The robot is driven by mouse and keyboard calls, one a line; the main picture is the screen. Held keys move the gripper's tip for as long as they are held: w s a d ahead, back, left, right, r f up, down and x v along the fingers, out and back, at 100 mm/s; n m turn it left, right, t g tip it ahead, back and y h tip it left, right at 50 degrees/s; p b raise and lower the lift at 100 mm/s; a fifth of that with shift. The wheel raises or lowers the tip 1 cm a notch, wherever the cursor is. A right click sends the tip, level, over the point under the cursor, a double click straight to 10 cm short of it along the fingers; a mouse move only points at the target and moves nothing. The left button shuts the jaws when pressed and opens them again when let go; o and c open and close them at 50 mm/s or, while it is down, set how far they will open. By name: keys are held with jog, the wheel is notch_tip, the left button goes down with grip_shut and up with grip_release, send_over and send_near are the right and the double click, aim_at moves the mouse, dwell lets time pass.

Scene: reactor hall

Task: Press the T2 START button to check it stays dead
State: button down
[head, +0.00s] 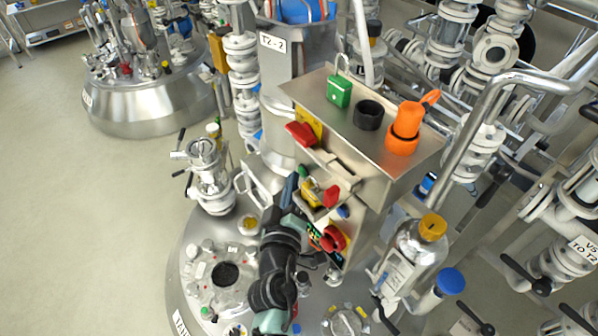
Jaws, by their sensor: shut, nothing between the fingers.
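A steel control box (382,184) stands on the near vessel. Its front face is seen steeply from above, so its labels cannot be read. A small green button-like part (303,172) shows at its left; I cannot tell whether it is T2 START. Below it are a yellow padlock-like part (312,191), a red handle (331,196), a blue button (343,212) and a red knob (333,238). My black and teal arm rises in front of the box. My gripper (291,189) is shut and empty, close to the green part; contact cannot be told.
A green padlock (339,92), a black ring (368,115) and an orange lockout device (404,128) sit on the box top. Pipes and valves crowd the right. Open floor (80,220) lies left.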

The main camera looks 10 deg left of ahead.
jog(key=shift+d+r+b, duration=0.2)
jog(key=shift+r+b, duration=0.1)
dwell(0.4)
jog(key=shift+s+a+f+b, duration=0.1)
jog(key=shift+s+a+b, duration=0.7)
jog(key=shift+s, duration=0.25)
jog(key=shift+s+a+f+b, duration=0.1)
jog(key=shift+s+a+b, duration=0.5)
jog(key=shift+s+a, duration=0.35)
jog(key=shift+s+d, duration=0.1)
